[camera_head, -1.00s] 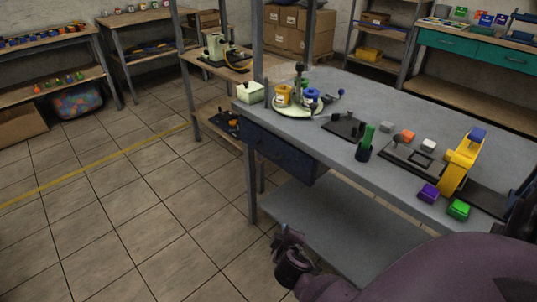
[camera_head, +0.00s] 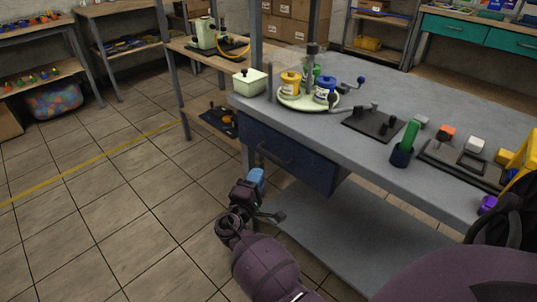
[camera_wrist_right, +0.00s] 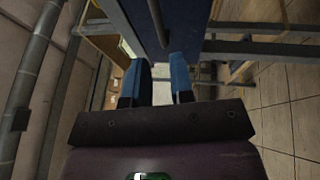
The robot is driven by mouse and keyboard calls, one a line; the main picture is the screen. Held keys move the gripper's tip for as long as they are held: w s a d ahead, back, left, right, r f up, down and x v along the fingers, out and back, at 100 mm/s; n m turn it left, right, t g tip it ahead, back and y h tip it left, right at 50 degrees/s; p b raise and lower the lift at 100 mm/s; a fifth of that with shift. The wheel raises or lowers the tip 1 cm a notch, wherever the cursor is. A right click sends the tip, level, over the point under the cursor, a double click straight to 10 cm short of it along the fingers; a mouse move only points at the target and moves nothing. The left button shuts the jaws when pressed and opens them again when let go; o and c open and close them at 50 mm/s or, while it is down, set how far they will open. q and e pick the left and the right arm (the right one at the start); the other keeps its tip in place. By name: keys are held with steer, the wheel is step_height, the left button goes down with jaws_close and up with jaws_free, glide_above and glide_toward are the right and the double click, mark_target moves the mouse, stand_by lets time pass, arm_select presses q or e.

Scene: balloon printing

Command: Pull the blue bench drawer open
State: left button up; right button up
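The blue bench drawer (camera_head: 305,168) sits under the near left part of the grey workbench top, and it looks closed. Its dark bar handle (camera_head: 273,154) runs along the front. My right gripper (camera_head: 257,180) is just in front of and below the drawer, with blue fingers. In the right wrist view my right gripper (camera_wrist_right: 161,62) has its two blue fingers apart with nothing between them. The handle (camera_wrist_right: 158,22) lies beyond the fingertips, roughly in line with the gap, in front of the blue drawer face (camera_wrist_right: 188,22). My left gripper is not in view.
The bench top (camera_head: 372,160) carries a pale round tray (camera_head: 296,104) with paint jars, a green-handled tool in a dark cup (camera_head: 401,155) and a dark plate (camera_head: 372,125). A lower shelf (camera_head: 345,226) lies below the drawer. The tiled floor at left is clear.

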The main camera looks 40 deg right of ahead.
mark_target(269, 153)
steer(key=x, duration=0.9)
steer(key=shift+w+d, duration=0.15)
steer(key=shift+d, duration=0.05)
jaws_close()
